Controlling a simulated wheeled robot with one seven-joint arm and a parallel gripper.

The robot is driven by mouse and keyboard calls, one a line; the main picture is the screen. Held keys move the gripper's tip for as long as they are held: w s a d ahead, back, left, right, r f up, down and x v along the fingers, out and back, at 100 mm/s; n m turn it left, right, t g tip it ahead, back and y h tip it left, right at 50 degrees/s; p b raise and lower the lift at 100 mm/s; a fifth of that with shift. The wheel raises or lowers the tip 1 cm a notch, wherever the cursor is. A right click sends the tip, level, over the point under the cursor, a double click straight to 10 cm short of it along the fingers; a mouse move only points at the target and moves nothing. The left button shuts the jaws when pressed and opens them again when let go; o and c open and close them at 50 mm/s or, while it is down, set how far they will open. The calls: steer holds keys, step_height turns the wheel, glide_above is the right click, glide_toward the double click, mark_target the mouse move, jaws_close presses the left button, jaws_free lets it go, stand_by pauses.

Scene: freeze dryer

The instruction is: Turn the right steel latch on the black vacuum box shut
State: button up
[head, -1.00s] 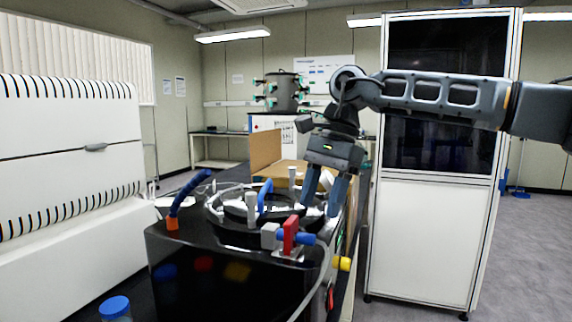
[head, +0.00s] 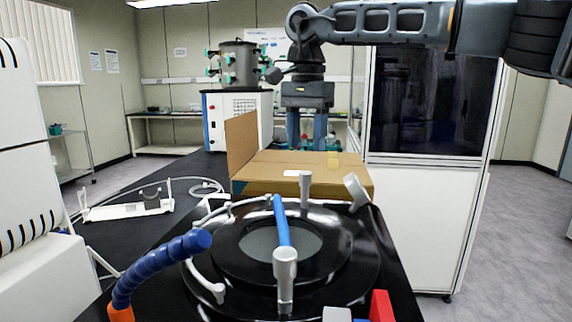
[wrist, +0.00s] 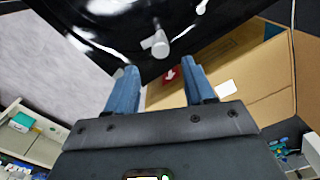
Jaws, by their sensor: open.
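The black vacuum box (head: 398,278) fills the bottom of the head view, with a round lid and a blue handle (head: 281,222) across it. The right steel latch (head: 356,192) stands tilted at the lid's right rim. Other steel latches stand at the front (head: 285,270) and the far side (head: 305,188). My gripper (head: 307,145) is open and empty, fingers down, appearing beyond the lid, apart from the latches. In the wrist view, a steel latch, apparently the right one (wrist: 158,43), shows ahead of and between the open fingertips (wrist: 158,70), with a gap.
An open cardboard box (head: 275,180) lies right behind the vacuum box, below my gripper. A blue hose (head: 160,265) rises at the front left. A red block (head: 381,306) is at the front right. A tall white cabinet (head: 425,215) stands to the right, with open floor beyond.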

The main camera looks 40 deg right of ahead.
mark_target(306, 172)
steer(key=shift+w+f, duration=0.1)
steer(key=shift+f, duration=0.2)
steer(key=shift+f+p, duration=0.5)
steer(key=shift+f, duration=3.05)
steer(key=shift+c, duration=0.5)
jaws_close()
